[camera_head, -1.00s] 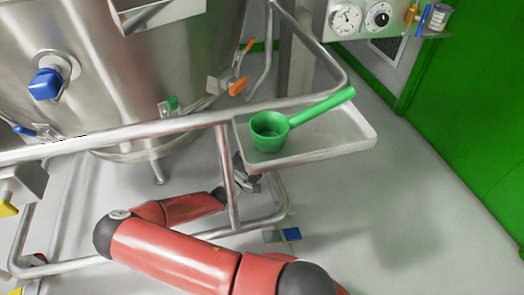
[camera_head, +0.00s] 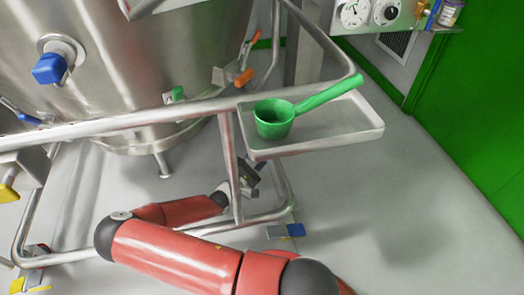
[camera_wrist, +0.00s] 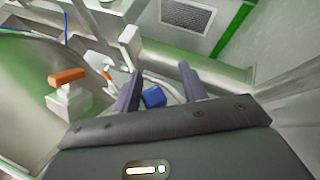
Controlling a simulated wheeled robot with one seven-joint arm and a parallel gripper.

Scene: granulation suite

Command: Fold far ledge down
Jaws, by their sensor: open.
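A pale metal ledge (camera_head: 345,140) with a raised rim stands out level from the tubular frame, right of the steel vessel. I take it for the far ledge. A green scoop (camera_head: 275,120) rests on it, its handle pointing up and right. My gripper (camera_head: 248,178) is low behind the frame's upright post, below the ledge and partly hidden by the post. In the wrist view my gripper (camera_wrist: 160,82) has its two fingers apart. A small blue part (camera_wrist: 153,97) shows between the fingers, with no clear contact. I cannot tell what it belongs to.
The steel vessel (camera_head: 130,50) and the frame's rails (camera_head: 130,118) stand close to my arm. A caster with a blue pedal (camera_head: 295,230) is on the floor. An orange-handled valve (camera_wrist: 67,80) is left of the fingers. Open floor (camera_head: 420,210) lies at right.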

